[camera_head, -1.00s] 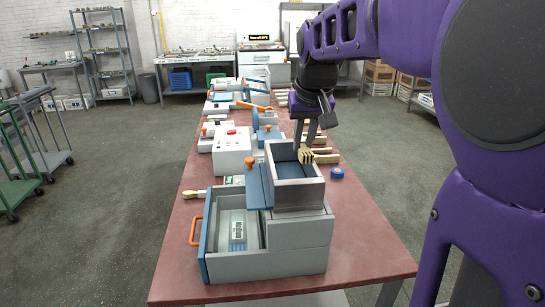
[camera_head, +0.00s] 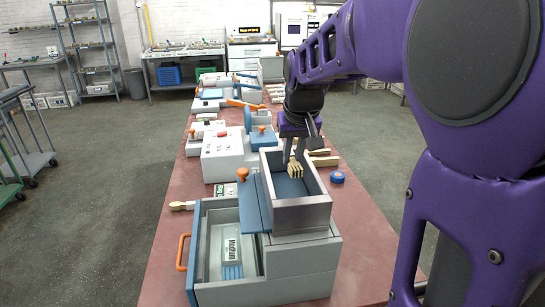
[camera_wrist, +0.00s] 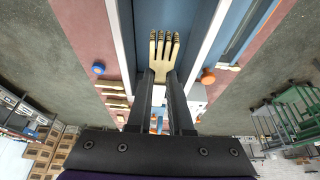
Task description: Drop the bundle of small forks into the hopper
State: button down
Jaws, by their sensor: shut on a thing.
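The bundle of small forks (camera_head: 296,169) is pale wood with several tines. My gripper (camera_head: 293,156) is shut on it and holds it over the open top of the hopper (camera_head: 303,216), a grey box on the machine. In the wrist view the bundle (camera_wrist: 165,52) sits between the fingertips of my gripper (camera_wrist: 163,76), tines pointing away from the palm. There it lies between the light side walls of the hopper (camera_wrist: 205,48). The head view does not clearly show whether the tines are below the rim.
Below is an open drawer (camera_head: 196,238) holding a "Medium" label. A blue roll (camera_head: 337,177) and wooden pieces (camera_head: 322,160) lie right of the hopper. A white machine (camera_head: 224,156) stands behind.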

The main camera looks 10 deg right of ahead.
aim_at(294, 160)
jog(key=shift+f, duration=1.85)
jog(key=shift+f, duration=0.1)
jog(key=shift+f+b, duration=0.5)
jog(key=shift+b, duration=0.15)
jog(key=c, duration=0.8)
grip_release()
